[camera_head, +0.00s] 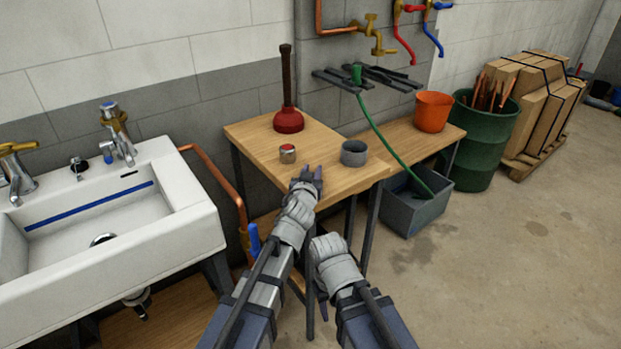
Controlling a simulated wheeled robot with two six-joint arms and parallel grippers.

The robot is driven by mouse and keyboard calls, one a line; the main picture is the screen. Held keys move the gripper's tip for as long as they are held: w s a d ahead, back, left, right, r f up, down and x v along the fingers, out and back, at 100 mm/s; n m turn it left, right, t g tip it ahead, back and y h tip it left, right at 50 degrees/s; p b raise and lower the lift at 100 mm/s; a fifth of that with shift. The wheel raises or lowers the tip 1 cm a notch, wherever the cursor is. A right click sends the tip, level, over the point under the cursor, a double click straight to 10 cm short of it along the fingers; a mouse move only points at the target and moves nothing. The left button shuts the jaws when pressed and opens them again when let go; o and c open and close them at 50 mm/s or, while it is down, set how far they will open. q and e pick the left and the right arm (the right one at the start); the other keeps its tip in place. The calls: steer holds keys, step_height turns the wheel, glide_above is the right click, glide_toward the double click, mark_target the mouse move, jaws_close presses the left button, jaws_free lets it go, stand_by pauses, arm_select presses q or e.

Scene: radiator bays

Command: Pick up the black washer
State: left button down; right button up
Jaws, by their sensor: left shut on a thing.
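My left gripper (307,177) is over the front edge of the wooden bench (325,133), between a small red-topped tin and a grey cup. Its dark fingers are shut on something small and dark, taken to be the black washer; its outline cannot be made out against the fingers. No other black washer shows clearly on the bench. My right gripper is low in front of the bench, mostly hidden by its own wrist, so its jaws cannot be read.
The red-topped tin (288,154), grey cup (354,153) and red plunger (289,118) stand on the bench. A white sink (190,200) is at left. An orange bucket (433,111), grey bin (408,214) and green drum (485,150) are at right. The floor at front right is clear.

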arm_select(q)
steer(key=shift+r, duration=0.1)
step_height(320, 180, up, 10)
steer(key=p, duration=1)
